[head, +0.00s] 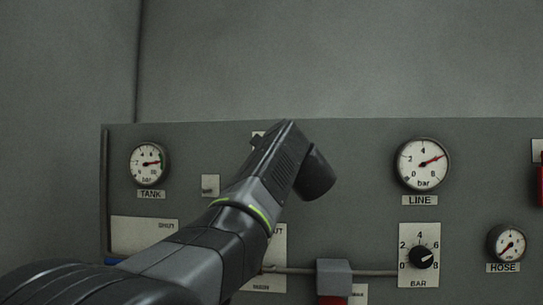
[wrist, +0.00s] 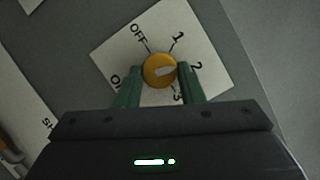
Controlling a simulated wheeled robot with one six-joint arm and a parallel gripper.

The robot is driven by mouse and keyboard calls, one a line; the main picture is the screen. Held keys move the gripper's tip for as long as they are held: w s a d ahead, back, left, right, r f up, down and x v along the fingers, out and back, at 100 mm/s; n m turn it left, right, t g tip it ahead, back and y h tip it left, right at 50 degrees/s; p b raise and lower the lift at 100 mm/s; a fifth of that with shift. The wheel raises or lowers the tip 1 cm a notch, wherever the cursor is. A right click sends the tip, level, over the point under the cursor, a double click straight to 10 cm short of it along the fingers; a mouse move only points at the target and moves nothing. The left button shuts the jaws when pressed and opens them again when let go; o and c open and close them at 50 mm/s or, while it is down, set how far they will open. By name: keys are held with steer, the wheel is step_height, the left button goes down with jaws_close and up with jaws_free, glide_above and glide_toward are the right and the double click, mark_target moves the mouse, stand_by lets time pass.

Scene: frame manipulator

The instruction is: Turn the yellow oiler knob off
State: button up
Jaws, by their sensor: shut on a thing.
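The yellow oiler knob (wrist: 159,71) sits on a pale square dial plate (wrist: 112,50) in the wrist view. The plate looks tilted in that view and carries OFF, 1, 2, 3 and a partly covered label at the left. The knob's pale mark lies right of its middle and points roughly toward the 2. My gripper (wrist: 160,72) has its green fingers on both sides of the knob and is shut on it. In the head view my arm hides the knob and the gripper.
The grey panel holds a TANK gauge (head: 148,162), a LINE gauge (head: 422,164), a HOSE gauge (head: 507,243) and a black BAR knob (head: 421,257). A grey block (head: 334,277) with red below it and a pipe (head: 381,272) stand out low on the panel.

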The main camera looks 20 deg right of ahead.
steer(key=shift+w+a+r+n+g+h+p, duration=0.15)
steer(key=shift+n+g+h+p, duration=0.3)
steer(key=shift+n+g+p, duration=1.4)
steer(key=shift+a+r+n+g+h+p, duration=0.1)
steer(key=shift+r+n+g+h+p, duration=0.3)
steer(key=shift+n+p, duration=2.55)
steer(key=shift+w+a+r+n+g+h+p, duration=0.1)
steer(key=shift+n+g+h+p, duration=0.75)
steer(key=shift+n, duration=2.85)
steer(key=shift+f+g+y+p, duration=0.1)
steer(key=shift+g+y+p, duration=0.25)
steer(key=shift+g, duration=0.25)
steer(key=o, duration=1)
steer(key=shift+s, duration=0.15)
steer(key=b+v, duration=0.1)
steer(key=v, duration=1.2)
steer(key=shift+s+a, duration=0.2)
steer(key=shift+s, duration=0.1)
